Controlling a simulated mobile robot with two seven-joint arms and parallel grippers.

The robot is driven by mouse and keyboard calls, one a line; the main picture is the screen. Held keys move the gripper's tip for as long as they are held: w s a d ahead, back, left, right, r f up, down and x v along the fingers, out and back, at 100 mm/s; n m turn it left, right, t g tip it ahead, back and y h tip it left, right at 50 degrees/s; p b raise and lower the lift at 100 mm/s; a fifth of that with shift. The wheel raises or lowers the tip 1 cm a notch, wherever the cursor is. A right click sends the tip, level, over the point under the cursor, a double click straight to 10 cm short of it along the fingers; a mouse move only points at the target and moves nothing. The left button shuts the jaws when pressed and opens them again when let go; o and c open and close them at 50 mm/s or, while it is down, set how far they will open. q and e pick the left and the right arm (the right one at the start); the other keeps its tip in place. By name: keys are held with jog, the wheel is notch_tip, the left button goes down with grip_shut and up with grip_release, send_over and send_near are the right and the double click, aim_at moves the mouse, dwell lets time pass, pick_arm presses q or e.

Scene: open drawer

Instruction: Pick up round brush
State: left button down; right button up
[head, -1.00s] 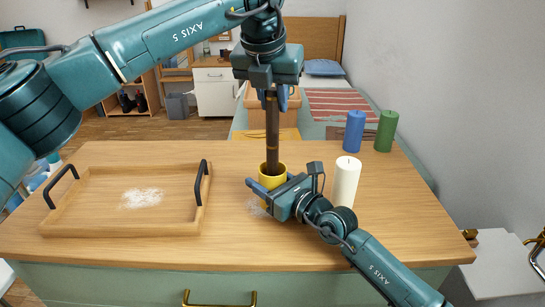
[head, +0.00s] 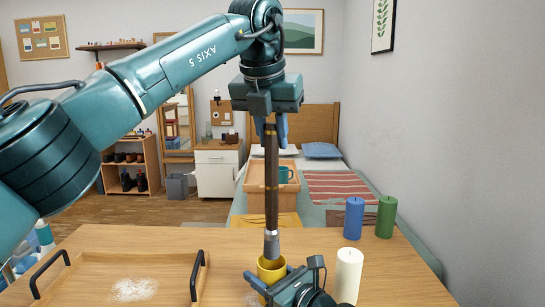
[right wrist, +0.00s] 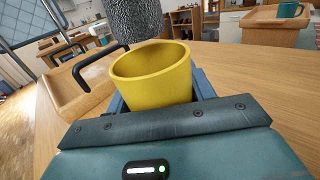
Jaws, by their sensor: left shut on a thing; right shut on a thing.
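The round brush (head: 271,190) has a long dark handle and a grey metal-like lower part. My left gripper (head: 271,128) is shut on the upper handle and holds the brush upright above the yellow cup (head: 271,268). In the right wrist view, a grey speckled part of the brush (right wrist: 130,18) shows above and beyond the cup's rim; the visible cup interior looks empty. My right gripper (head: 268,284) is shut on the yellow cup, which stands on the table; its blue fingers flank the cup in the right wrist view.
A white candle (head: 347,275) stands just right of my right gripper. Blue (head: 354,218) and green (head: 386,217) candles stand farther back. A wooden tray (head: 75,277) with black handles and white powder lies to the left. A bed and a wall are behind.

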pick_arm(q)
jog(key=shift+r, duration=0.6)
jog(key=s+a, duration=0.3)
jog(key=s, duration=0.5)
jog(key=s+a, duration=0.3)
jog(key=s, duration=0.6)
jog(key=shift+d+f, duration=0.1)
pick_arm(e)
jog(key=o, duration=1.1)
jog(key=shift+s+d, duration=0.1)
